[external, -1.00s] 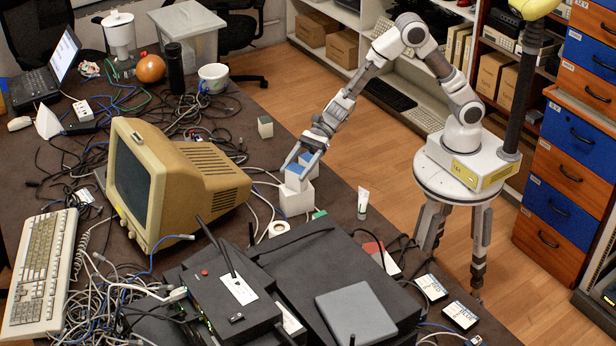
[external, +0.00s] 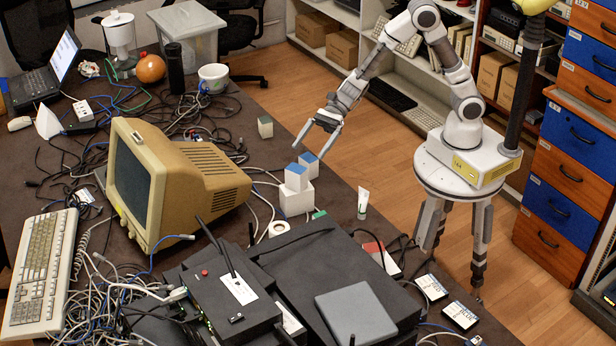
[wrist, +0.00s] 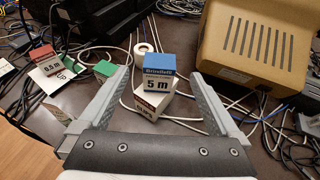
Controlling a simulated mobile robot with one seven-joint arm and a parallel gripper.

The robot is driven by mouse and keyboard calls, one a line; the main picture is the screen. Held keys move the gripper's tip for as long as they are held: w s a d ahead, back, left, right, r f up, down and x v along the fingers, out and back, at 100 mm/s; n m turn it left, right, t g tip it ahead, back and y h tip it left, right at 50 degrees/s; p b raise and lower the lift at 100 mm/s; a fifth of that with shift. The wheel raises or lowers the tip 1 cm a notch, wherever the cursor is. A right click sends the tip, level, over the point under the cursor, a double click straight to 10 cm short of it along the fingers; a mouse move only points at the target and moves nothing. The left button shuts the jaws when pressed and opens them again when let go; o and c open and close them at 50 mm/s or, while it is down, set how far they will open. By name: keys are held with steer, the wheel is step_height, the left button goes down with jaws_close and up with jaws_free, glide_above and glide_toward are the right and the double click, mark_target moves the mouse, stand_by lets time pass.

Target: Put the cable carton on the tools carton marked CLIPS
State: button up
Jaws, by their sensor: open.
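The cable carton (external: 297,181), white with a blue top and marked 5 m, sits on a larger white carton (external: 296,202) on the table. In the wrist view the cable carton (wrist: 157,75) rests on the lower white carton (wrist: 150,106), whose lettering reads upside down and looks like CLIPS. The cable carton is turned relative to the lower one. My gripper (external: 311,149) is open and empty, just above and behind the stack in the external view. In the wrist view its two fingers (wrist: 160,78) stand wide apart on either side of the stack, touching neither carton.
A beige monitor (external: 180,180) stands left of the stack, with loose cables around it. A white tube (external: 363,204) stands to the right. Black devices (external: 310,265) fill the near side.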

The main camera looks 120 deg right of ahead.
steer(key=v, duration=0.3)
steer(key=shift+s+d+r, duration=0.1)
steer(key=shift+s, duration=0.15)
